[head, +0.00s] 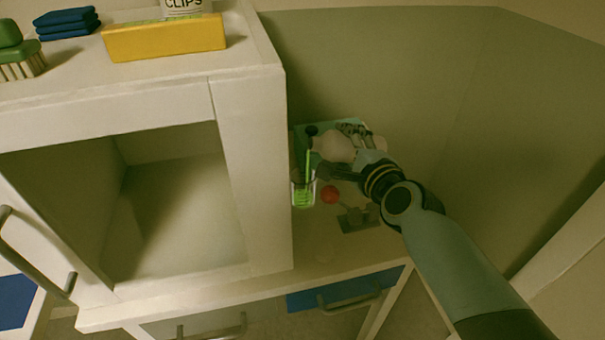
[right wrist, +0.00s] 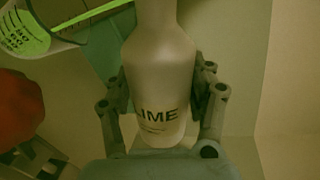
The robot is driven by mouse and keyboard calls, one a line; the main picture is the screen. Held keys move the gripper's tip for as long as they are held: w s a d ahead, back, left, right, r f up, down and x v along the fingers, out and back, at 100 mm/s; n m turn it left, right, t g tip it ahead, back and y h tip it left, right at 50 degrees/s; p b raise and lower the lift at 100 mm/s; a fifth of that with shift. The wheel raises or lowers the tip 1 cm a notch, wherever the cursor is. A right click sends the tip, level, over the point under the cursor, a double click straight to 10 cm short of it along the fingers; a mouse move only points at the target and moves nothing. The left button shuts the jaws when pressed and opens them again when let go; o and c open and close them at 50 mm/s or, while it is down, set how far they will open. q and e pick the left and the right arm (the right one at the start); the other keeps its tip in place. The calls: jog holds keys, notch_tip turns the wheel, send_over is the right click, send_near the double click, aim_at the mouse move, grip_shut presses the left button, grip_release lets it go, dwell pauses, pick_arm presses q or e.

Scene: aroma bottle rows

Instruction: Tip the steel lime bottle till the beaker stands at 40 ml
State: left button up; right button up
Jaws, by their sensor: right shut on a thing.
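The steel lime bottle (head: 333,147), pale and labelled "LIME" in the right wrist view (right wrist: 162,72), is tipped with its dark spout to the left. My right gripper (head: 354,140) is shut around its body, one finger on each side. A green stream runs from the spout into the clear beaker (head: 303,192) below it. The beaker holds green liquid; I cannot read its level against the marks. The beaker also shows at the top left of the right wrist view (right wrist: 42,26). My left gripper is out of view.
A red round object (head: 330,194) and a small dark stand (head: 358,220) are close to the beaker. A white open cabinet (head: 250,180) rises just left of the beaker. A yellow box (head: 165,38), blue cloths (head: 68,22) and a green brush (head: 18,55) lie on top.

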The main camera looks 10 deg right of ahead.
jog(key=shift+a+r+n+p, duration=0.15)
jog(key=shift+r+n+p, duration=0.15)
jog(key=shift+p, duration=0.3)
dwell(1.2)
jog(key=f+m+b, duration=0.1)
jog(key=b, duration=0.1)
jog(key=shift+f+m+b, duration=0.2)
jog(key=shift+m+b, duration=0.15)
jog(key=shift+m, duration=0.05)
jog(key=shift+y, duration=0.3)
jog(key=shift+r+m, duration=0.1)
jog(key=shift+m, duration=0.2)
